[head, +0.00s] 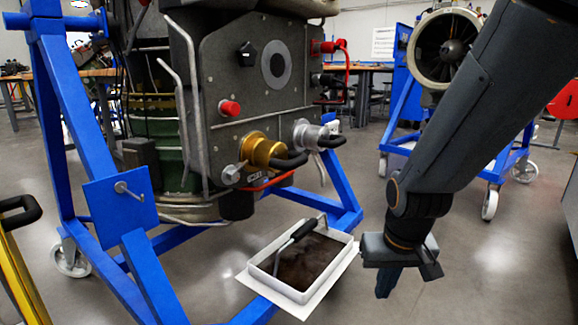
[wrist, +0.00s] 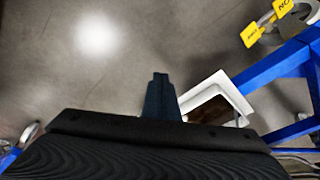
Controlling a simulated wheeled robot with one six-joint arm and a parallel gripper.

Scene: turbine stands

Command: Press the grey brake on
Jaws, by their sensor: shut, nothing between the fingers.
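My gripper (head: 385,283) points down over the bare floor, to the right of the blue engine stand (head: 335,190) in the head view. Its dark fingers are together and empty; they also show in the wrist view (wrist: 159,95). In the wrist view a grey round part (wrist: 278,33) with yellow tags (wrist: 252,34) sits at the upper right beside a blue beam, apart from my fingers. I cannot tell whether it is the grey brake. A grey caster wheel (head: 71,258) is under the stand's left side in the head view.
A white tray (head: 262,282) with dark contents and a handled tool sits by the stand's lower beam, left of my gripper. The engine's grey panel (head: 225,80) has red, gold and silver fittings. Another blue stand (head: 400,90) is behind.

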